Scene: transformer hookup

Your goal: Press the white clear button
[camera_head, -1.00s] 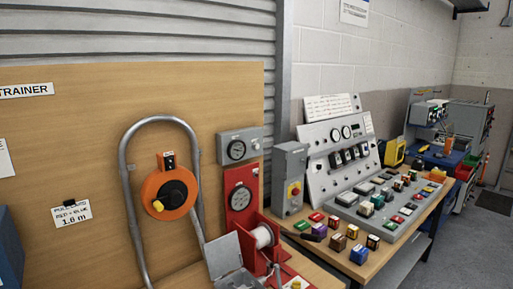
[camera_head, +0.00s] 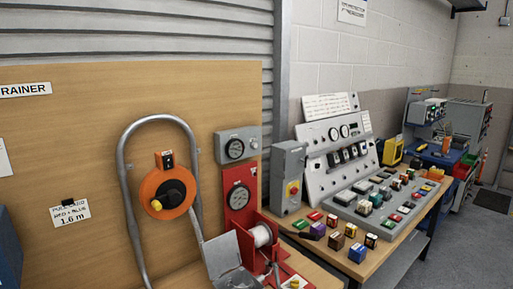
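I cannot pick out a white clear button for certain. A sloped grey control panel (camera_head: 327,178) with two round gauges and a row of dark switches stands on the wooden bench at the right. In front of it lies a low grey console (camera_head: 384,224) with several coloured and pale blocks or buttons; a pale one (camera_head: 365,208) sits near its left part, too small to read. A grey gauge box (camera_head: 236,146) with small knobs is on the wooden board. My gripper is not in view.
An orange reel (camera_head: 167,192) and a bent grey tube (camera_head: 125,178) are on the wooden board (camera_head: 70,110). A red winder with a white spool (camera_head: 262,236) stands at the lower middle. Loose coloured blocks (camera_head: 358,253) line the bench front. Bare floor (camera_head: 470,250) is at the right.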

